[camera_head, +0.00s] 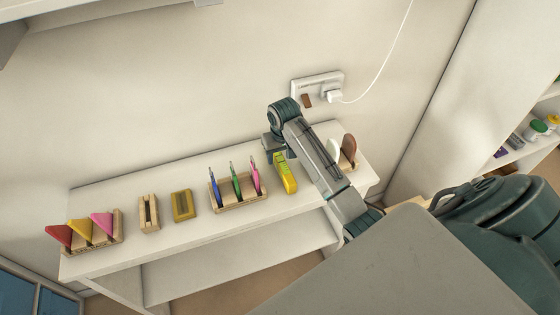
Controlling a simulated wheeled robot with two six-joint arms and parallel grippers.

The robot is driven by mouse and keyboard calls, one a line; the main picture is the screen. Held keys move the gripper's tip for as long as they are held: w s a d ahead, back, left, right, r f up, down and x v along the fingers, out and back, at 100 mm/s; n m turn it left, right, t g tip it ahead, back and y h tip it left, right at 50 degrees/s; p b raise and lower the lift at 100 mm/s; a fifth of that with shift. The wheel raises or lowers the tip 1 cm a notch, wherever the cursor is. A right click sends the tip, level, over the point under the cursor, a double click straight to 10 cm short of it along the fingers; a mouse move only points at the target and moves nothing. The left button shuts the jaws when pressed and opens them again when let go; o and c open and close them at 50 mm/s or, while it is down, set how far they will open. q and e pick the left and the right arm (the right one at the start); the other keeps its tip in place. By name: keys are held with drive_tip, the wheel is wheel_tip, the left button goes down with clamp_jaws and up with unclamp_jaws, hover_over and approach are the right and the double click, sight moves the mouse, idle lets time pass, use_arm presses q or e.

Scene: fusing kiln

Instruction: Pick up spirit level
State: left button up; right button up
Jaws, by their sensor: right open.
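The spirit level (287,177) is a yellow-green bar lying on the white shelf, right of the pen rack. My right arm comes in from the right, and its gripper (274,155) is at the far end of the spirit level, pointing down. The gripper is open. Its fingers are small in this view, and I cannot tell whether they touch the level or are around it. My left gripper is not in view.
Left of the level stand a wooden rack with several pens (238,205), a yellow block (182,206), a wooden holder (149,213) and a rack of coloured triangles (85,235). Right, behind my arm, is a holder with discs (349,150). A wall socket (318,86) has a plugged cable.

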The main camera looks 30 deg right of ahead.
sight(280, 159)
drive_tip(key=shift+w+d+f+p, duration=0.15)
drive_tip(key=shift+f+p, duration=0.1)
drive_tip(key=shift+f, duration=0.55)
drive_tip(key=shift+w+a+f+p, duration=0.1)
drive_tip(key=shift+f+p, duration=0.15)
drive_tip(key=shift+f, duration=0.5)
clamp_jaws()
